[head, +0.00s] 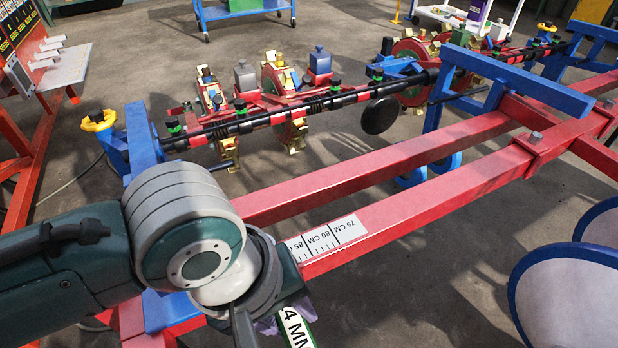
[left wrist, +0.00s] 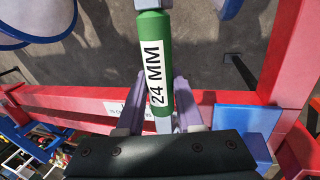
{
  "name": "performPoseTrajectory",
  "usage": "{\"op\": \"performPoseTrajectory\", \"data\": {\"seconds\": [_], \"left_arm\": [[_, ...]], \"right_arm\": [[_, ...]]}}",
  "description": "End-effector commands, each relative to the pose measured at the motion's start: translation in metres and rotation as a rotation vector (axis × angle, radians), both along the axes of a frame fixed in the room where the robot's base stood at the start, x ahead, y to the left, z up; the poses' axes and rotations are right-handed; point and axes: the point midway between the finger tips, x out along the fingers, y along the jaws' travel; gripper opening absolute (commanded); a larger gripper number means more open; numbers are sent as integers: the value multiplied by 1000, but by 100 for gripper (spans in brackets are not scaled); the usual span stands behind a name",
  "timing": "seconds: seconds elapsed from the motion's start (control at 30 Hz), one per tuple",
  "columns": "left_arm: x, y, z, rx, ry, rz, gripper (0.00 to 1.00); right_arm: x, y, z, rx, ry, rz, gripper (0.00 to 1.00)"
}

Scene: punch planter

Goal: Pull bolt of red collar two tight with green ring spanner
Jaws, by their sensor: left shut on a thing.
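The green spanner (left wrist: 152,32), labelled 24 MM, is in my left gripper (left wrist: 160,92), whose two pale purple fingers close on its handle. Its ring end is out of frame at the top of the left wrist view. In the head view only a bit of the spanner (head: 297,328) shows below my wrist, close to the front red beam. A red collar (head: 548,142) sits around this beam at the right, with a grey bolt (head: 536,136) on top. The spanner is well apart from it. I cannot tell the collar's number. My right gripper is not in view.
The front red beam (head: 400,222) carries a centimetre scale (head: 325,238). A blue frame (head: 485,68) crosses the beams. Behind runs a shaft with red and gold units (head: 283,95). Blue-rimmed discs (head: 565,295) stand at the lower right.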

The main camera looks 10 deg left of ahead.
Motion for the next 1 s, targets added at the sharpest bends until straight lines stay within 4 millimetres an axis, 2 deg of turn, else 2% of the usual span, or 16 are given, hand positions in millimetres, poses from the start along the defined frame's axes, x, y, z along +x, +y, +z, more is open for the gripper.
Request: {"op": "performPoseTrajectory", "data": {"seconds": [0.53,0.77,1.0], "left_arm": [[1,0,-14,-1,-2,0,0],[0,2,-12,0,-2,-12,0],[-7,15,-11,1,1,-124,0]], "right_arm": [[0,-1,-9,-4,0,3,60],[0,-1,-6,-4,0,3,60],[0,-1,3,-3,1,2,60]]}}
